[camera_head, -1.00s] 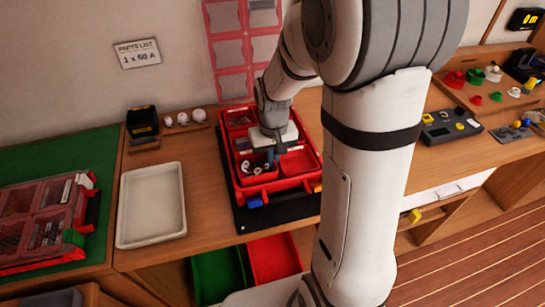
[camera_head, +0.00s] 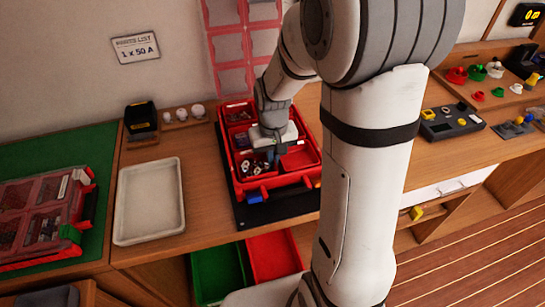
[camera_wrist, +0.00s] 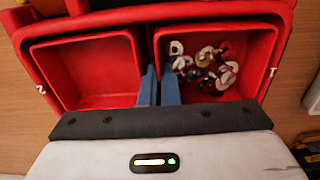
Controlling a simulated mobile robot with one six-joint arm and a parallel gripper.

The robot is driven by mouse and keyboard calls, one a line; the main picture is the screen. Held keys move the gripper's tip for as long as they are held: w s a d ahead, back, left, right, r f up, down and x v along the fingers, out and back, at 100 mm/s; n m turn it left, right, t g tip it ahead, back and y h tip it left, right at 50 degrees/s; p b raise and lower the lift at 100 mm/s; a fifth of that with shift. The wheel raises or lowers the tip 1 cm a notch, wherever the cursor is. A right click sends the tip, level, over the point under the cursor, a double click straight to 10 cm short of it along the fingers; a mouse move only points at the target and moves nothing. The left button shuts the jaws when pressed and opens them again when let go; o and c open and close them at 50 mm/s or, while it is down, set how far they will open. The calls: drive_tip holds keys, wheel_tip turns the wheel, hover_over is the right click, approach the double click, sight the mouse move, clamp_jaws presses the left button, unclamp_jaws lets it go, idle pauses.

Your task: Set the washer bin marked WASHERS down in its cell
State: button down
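The washer bin (camera_wrist: 245,40) is a small red open bin holding several rings in white, dark and brass tones. It sits in the right front cell of the red case (camera_wrist: 75,29) in the wrist view; no WASHERS marking is readable. My gripper (camera_wrist: 159,80) has its two blue fingers close together around the bin's left wall, beside an empty red compartment (camera_wrist: 90,75). The lower finger ends and the bin's near edge are hidden. In the head view, my gripper (camera_head: 270,155) points down into the case, next to the rings.
The case stands on a black mat (camera_head: 285,209) on the wooden bench. A white tray (camera_head: 149,205) lies left of it, and a second red case (camera_head: 40,215) on a green mat farther left. Green (camera_head: 217,275) and red (camera_head: 273,260) bins sit below the bench edge.

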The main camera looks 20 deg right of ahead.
drive_tip(key=c, duration=2.1)
unclamp_jaws()
drive_tip(key=o, duration=0.5)
wheel_tip(320, 180, up, 8)
drive_tip(key=shift+f, duration=0.1)
drive_tip(key=s+r+t, duration=0.1)
drive_tip(key=s, duration=0.3)
drive_tip(key=s+r+t, duration=0.1)
drive_tip(key=s+r, duration=0.1)
drive_tip(key=s, duration=0.3)
drive_tip(key=s+r, duration=0.2)
drive_tip(key=s, duration=0.3)
drive_tip(key=shift+t, duration=0.4)
